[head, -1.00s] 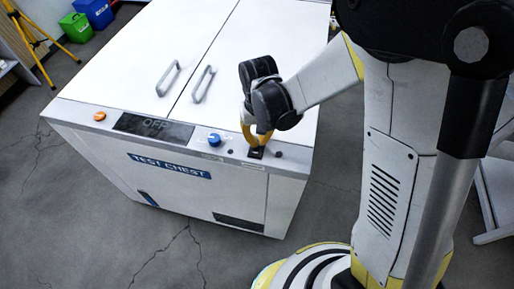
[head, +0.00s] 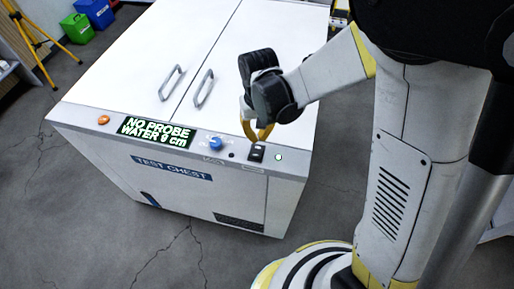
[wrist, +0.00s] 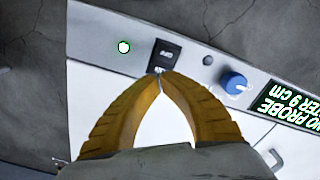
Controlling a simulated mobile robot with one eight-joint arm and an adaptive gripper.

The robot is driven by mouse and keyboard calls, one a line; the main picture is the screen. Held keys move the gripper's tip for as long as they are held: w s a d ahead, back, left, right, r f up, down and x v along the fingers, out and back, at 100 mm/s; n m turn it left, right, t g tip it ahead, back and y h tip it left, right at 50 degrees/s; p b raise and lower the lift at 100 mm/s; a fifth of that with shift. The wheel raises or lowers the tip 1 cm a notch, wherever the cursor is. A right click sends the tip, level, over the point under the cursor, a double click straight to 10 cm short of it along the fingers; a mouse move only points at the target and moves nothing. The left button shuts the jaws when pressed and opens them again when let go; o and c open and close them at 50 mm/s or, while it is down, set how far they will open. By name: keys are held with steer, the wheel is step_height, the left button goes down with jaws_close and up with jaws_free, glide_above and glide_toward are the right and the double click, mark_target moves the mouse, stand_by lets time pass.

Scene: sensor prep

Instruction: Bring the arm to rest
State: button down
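My gripper (head: 257,131) is above the front panel of the white test chest (head: 175,45), close to the black rocker switch (head: 256,153). In the wrist view its yellow fingers (wrist: 161,80) meet at the tips, shut with nothing between them. The switch (wrist: 163,54) shows just beyond the fingertips, and the fingers look clear of it. A small green light (head: 278,156) glows beside the switch. The display (head: 158,131) is lit green and reads "NO PROBE" and "WATER 9 cm".
The panel also has a blue knob (head: 216,143) and an orange button (head: 103,120). Two lid handles (head: 204,87) stand up from the chest top. Green and blue bins (head: 77,27) and a yellow tripod (head: 32,45) are at the back left. The floor in front is clear.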

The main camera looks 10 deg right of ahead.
steer(key=shift+r+p, duration=0.55)
steer(key=shift+r, duration=0.55)
